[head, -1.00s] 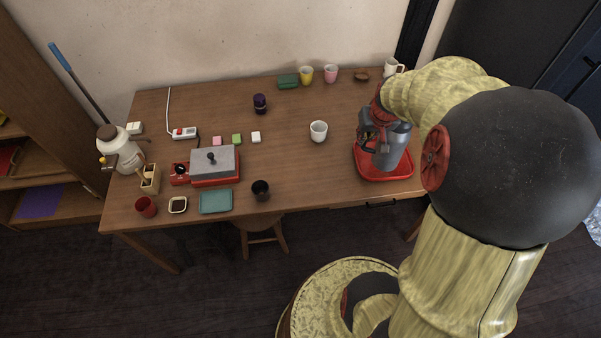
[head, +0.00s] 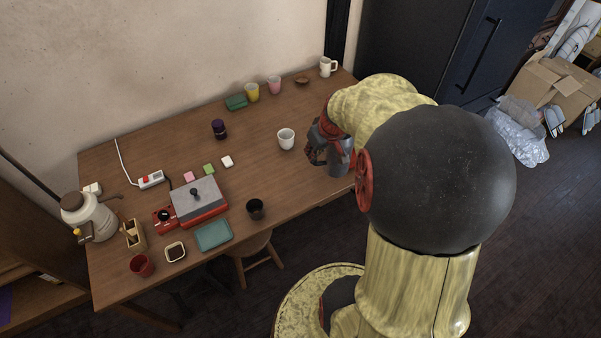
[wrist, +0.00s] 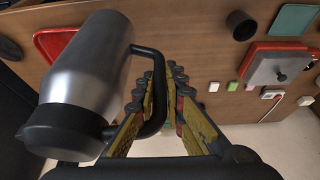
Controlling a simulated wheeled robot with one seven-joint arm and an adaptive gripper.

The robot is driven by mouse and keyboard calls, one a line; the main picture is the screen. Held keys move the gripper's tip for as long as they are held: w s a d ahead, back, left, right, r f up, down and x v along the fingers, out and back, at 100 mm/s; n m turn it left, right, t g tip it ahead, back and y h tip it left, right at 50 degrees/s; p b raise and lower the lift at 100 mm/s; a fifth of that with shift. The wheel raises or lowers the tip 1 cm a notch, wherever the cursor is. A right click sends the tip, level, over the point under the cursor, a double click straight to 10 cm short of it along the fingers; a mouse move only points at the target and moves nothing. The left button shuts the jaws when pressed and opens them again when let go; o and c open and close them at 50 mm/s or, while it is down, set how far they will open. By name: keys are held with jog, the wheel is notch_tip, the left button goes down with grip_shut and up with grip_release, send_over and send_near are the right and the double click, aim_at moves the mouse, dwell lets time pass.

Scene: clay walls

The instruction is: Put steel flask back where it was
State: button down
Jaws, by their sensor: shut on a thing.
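The steel flask (head: 340,162) is a grey metal jug with a black lid and a black handle. It fills the left of the wrist view (wrist: 88,70). My gripper (head: 318,148) is shut on the flask's handle; in the wrist view the fingers (wrist: 152,98) close around the black handle. The flask is held above the table near its front right part; its exact height cannot be told. A red tray (wrist: 52,42) lies beyond the flask in the wrist view, partly hidden by it. In the head view my arm hides the tray.
A white cup (head: 286,139) stands just left of my gripper. A dark cup (head: 255,209), a teal tray (head: 213,236) and a red-and-grey press (head: 199,201) are further left. The table middle is mostly clear.

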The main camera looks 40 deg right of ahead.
jog(key=w+a+f+b, duration=0.2)
jog(key=w+f, duration=0.4)
jog(key=w+a+f+b, duration=0.2)
jog(key=w+f+b, duration=0.1)
jog(key=w+f, duration=0.3)
jog(key=shift+w+a+f, duration=0.3)
jog(key=shift+w+a, duration=0.05)
jog(key=shift+w, duration=0.25)
jog(key=shift+f, duration=0.1)
jog(key=c, duration=2.3)
grip_release()
jog(key=shift+s+a+f, duration=0.1)
jog(key=shift+f, duration=0.15)
jog(key=o, duration=0.3)
jog(key=shift+o, duration=0.6)
